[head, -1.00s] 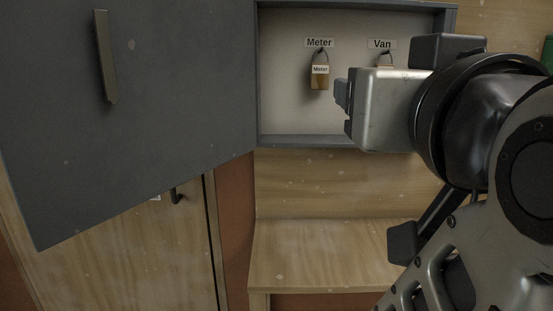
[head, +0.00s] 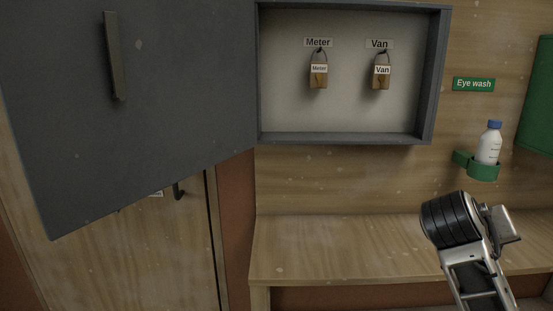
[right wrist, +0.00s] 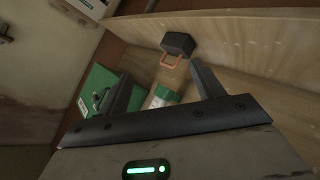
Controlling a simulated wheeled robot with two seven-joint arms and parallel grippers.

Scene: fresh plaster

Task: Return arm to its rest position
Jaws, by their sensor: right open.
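My right arm (head: 470,245) shows at the lower right of the head view, in front of the bench and clear of the cabinet. Its gripper cannot be made out there. In the right wrist view my right gripper (right wrist: 158,88) has its two fingers spread apart with nothing held between them. A green-and-white item (right wrist: 162,97) shows beyond the fingers. My left gripper is in neither current view.
The grey key cabinet (head: 436,75) is open, its door (head: 150,110) swung left. Meter (head: 318,75) and Van (head: 382,75) key tags hang inside. A bottle (head: 489,145) stands in a green holder (head: 480,171) at right. The wooden bench (head: 340,245) is mostly bare.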

